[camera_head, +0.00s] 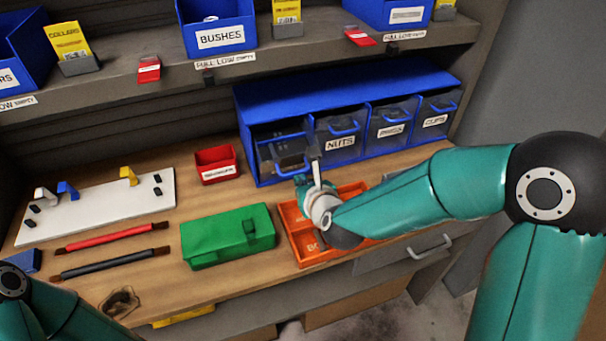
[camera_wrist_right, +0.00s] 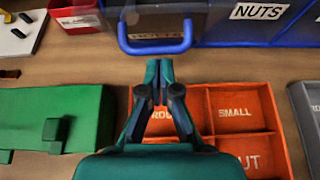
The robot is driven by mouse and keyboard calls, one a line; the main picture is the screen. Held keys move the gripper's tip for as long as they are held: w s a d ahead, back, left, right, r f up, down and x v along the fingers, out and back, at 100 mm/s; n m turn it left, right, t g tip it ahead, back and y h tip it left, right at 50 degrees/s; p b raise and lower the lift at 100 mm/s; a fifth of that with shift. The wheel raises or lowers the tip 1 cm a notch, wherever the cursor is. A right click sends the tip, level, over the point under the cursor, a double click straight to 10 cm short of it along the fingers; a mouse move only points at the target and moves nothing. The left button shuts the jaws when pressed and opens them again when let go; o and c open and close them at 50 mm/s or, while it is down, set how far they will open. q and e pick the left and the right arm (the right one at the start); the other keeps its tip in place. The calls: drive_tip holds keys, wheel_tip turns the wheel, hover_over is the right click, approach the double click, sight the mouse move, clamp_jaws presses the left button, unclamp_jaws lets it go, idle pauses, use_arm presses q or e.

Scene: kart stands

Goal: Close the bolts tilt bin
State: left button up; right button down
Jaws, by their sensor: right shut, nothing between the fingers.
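The bolts tilt bin (camera_head: 283,154) is the leftmost bin of the blue bin cabinet (camera_head: 345,99). It is tipped outward at the top, with a dark gap above it and its blue handle low in front. In the right wrist view its blue handle (camera_wrist_right: 156,47) lies just ahead of the fingers, with its label partly hidden behind. My right gripper (camera_head: 316,166) is close to the right end of the handle; it also shows in the wrist view (camera_wrist_right: 159,68), shut and empty. I cannot tell whether it touches the bin. Only part of my left arm shows, without its gripper.
An orange divided tray (camera_head: 300,258) lies under my right gripper. A green box (camera_head: 215,238) is to its left and a red bin (camera_head: 216,163) stands beside the cabinet. The nuts bin (camera_head: 339,138) and the bins right of it look closed.

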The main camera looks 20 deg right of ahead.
drive_tip(key=shift+w, duration=0.25)
drive_tip(key=shift+r, duration=0.1)
drive_tip(key=shift+w, duration=0.1)
drive_tip(key=shift+w+r, duration=0.15)
drive_tip(key=shift+r, duration=0.1)
